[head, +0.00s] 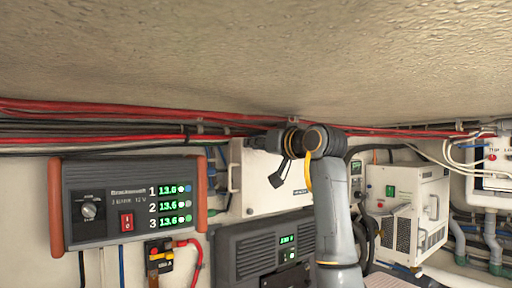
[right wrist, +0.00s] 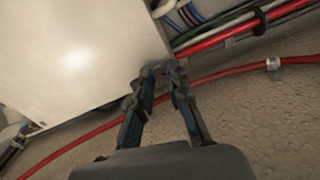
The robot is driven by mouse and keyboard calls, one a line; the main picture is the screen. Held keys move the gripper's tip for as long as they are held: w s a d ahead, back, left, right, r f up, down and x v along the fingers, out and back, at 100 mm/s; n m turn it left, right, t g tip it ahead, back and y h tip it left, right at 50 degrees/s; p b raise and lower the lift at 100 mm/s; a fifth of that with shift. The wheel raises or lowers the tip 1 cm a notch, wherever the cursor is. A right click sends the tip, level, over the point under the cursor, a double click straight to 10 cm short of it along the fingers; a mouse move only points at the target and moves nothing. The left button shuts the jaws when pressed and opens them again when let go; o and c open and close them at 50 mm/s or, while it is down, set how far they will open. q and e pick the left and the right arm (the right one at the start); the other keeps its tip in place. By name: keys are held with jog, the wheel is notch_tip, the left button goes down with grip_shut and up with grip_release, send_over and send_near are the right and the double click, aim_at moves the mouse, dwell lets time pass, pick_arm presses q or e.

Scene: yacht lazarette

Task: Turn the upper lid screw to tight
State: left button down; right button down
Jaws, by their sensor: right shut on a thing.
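The white box with its flat lid (head: 262,188) is on the wall in the middle of the head view. In the right wrist view the pale lid (right wrist: 75,55) fills the upper left. My right gripper (right wrist: 164,72) has its fingertips close together at the lid's edge, near a corner. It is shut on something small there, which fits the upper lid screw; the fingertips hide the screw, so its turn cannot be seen. In the head view my right wrist and gripper (head: 258,143) reach left along the box's top edge. My left gripper is not in view.
Red and black cables (head: 110,125) run along the wall just above the box, close to my gripper. A grey charger (head: 130,200) hangs at the left. A vented dark unit (head: 255,250) is below the box. A white cabinet (head: 405,205) stands at the right.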

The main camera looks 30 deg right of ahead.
jog(key=m+b, duration=0.2)
jog(key=m, duration=1)
jog(key=shift+m, duration=0.4)
dwell(0.3)
jog(key=c, duration=1.3)
grip_release()
jog(key=s+d, duration=0.1)
jog(key=s, duration=1.1)
jog(key=shift+d, duration=0.4)
